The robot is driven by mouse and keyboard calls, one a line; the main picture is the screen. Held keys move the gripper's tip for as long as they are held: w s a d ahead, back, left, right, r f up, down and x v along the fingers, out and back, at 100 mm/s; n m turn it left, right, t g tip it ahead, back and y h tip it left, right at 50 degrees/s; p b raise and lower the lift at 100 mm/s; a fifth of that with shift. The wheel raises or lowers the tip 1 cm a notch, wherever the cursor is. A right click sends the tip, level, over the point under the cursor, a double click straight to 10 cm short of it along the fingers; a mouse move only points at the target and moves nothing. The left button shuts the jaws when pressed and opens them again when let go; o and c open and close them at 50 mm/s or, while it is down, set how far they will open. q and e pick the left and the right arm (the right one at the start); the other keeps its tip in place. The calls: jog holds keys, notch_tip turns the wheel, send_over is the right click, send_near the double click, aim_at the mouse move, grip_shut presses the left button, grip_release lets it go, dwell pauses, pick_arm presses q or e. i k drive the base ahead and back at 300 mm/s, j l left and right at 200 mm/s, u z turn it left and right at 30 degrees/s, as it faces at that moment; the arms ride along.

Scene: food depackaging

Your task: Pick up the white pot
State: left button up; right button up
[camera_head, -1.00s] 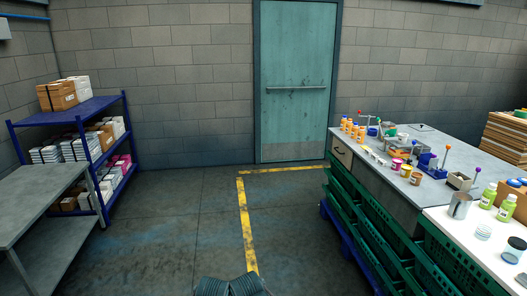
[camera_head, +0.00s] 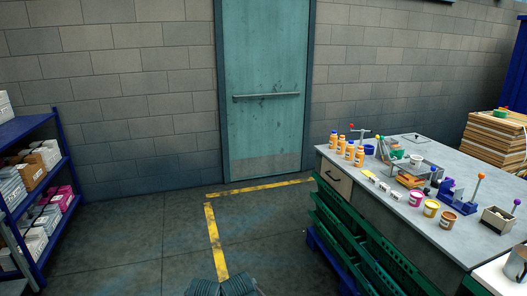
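A small whitish pot (camera_head: 416,160) stands on the grey workbench (camera_head: 395,143) at the right, behind a metal frame. It is small in the picture and partly hidden by the things around it. A row of pots with coloured sides, pink (camera_head: 416,198), yellow (camera_head: 431,208) and brown (camera_head: 447,218), stands near the bench's front edge.
Orange bottles (camera_head: 350,152) and a blue device (camera_head: 458,197) stand on the bench. Green crates (camera_head: 345,222) fill its near side. A blue shelf (camera_head: 62,140) stands at the left. The floor (camera_head: 130,225) between is clear.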

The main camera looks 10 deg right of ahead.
aim_at(416, 160)
jog(key=i+z, duration=0.4)
jog(key=i+j+z, duration=0.2)
jog(key=z, duration=0.25)
jog(key=i+j+z, duration=0.55)
jog(key=z, duration=0.3)
jog(key=i+j+z, duration=0.2)
jog(key=j+z, duration=0.25)
jog(key=i+j+z, duration=0.15)
jog(key=z, duration=0.25)
jog(key=j+z, duration=0.9)
jog(key=i+j, duration=0.05)
jog(key=j, duration=0.05)
